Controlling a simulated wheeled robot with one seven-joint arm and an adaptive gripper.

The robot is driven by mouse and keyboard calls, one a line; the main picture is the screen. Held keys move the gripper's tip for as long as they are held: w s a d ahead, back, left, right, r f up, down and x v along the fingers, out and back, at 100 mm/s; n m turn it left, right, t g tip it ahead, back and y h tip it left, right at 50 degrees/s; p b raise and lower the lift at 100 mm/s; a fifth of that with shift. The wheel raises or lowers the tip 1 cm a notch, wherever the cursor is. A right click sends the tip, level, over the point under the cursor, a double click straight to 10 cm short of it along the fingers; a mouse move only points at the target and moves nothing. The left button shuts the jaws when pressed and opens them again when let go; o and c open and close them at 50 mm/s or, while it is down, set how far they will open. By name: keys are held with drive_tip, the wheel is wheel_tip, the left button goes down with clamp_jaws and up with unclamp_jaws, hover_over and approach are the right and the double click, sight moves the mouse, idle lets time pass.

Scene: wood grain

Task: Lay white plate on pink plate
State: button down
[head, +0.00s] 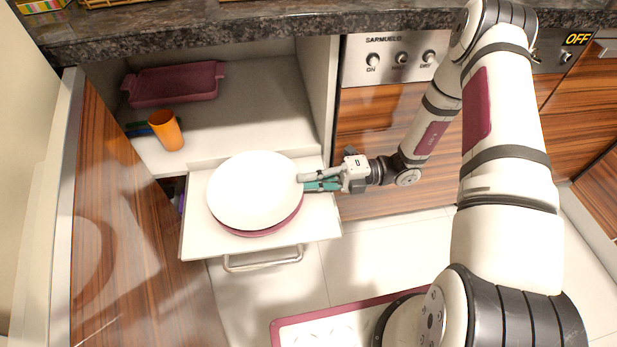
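The white plate (252,190) is over the open drawer in the head view. The pink plate (268,231) lies under it, and only its lower right rim shows; the rest is hidden by the white plate. I cannot tell whether the two plates touch or a small gap is between them. My gripper (308,181) comes from the right, with its fingers at the right rim of the white plate. The fingers look closed around that rim.
The pulled-out drawer (316,226) has a metal handle (264,260). The cabinet shelf behind holds an orange cup (166,130) and a dark red tray (176,84). A wooden door (130,220) stands open at left. A dark countertop (270,22) overhangs the cabinet.

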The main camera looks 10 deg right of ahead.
drive_tip(key=shift+f, duration=0.6)
drive_tip(key=c, duration=1.7)
unclamp_jaws()
drive_tip(key=d, duration=1.2)
drive_tip(key=shift+s+f, duration=0.1)
drive_tip(key=shift+s, duration=0.15)
